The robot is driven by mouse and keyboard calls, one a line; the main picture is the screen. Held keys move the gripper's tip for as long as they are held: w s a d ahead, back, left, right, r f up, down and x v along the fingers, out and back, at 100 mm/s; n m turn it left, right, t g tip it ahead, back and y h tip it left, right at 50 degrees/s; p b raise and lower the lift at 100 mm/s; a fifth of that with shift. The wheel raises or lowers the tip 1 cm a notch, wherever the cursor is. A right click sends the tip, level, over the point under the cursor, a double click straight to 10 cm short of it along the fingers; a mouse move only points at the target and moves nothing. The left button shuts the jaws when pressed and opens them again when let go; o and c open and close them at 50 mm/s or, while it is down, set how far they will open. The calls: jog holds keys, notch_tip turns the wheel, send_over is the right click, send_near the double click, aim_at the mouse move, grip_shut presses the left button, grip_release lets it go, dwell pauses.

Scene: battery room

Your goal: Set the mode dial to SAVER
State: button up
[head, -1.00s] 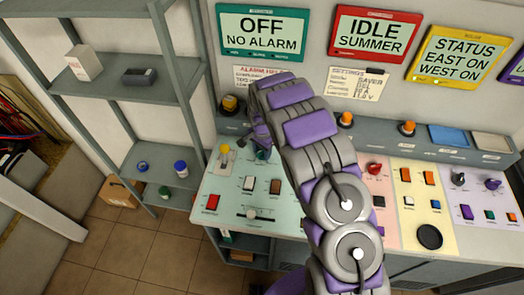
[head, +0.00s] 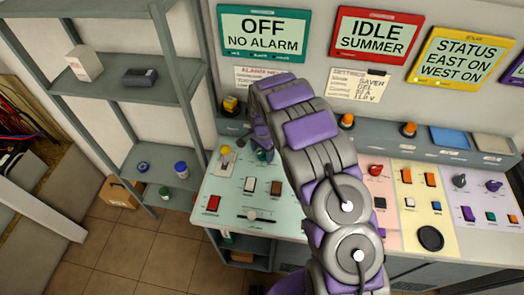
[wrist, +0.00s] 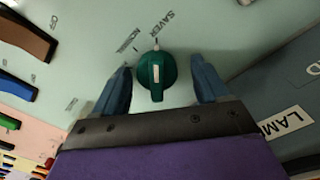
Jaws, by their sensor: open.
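The mode dial (wrist: 156,74) is a round green knob with a raised ridge and a white mark, on a pale green panel. Its ridge runs up and down in the wrist view. A tick above the knob lies roughly in line with the ridge, near the printed word SAVER; NORMAL is printed to its left. My gripper (wrist: 162,84) is open, with one blue finger on each side of the knob and a gap on both sides. In the head view the dial (head: 265,155) is partly hidden by my arm.
The pale green panel also has a yellow-topped lever (head: 225,151), a red switch (head: 213,203) and a slider (head: 254,216). A settings note (head: 358,85) listing SAVER hangs on the wall. A grey shelf (head: 125,90) stands at the left.

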aim_at(262, 151)
notch_tip(262, 151, up, 17)
jog(key=p, duration=0.1)
jog(key=shift+r, duration=0.15)
dwell(0.4)
dwell(0.4)
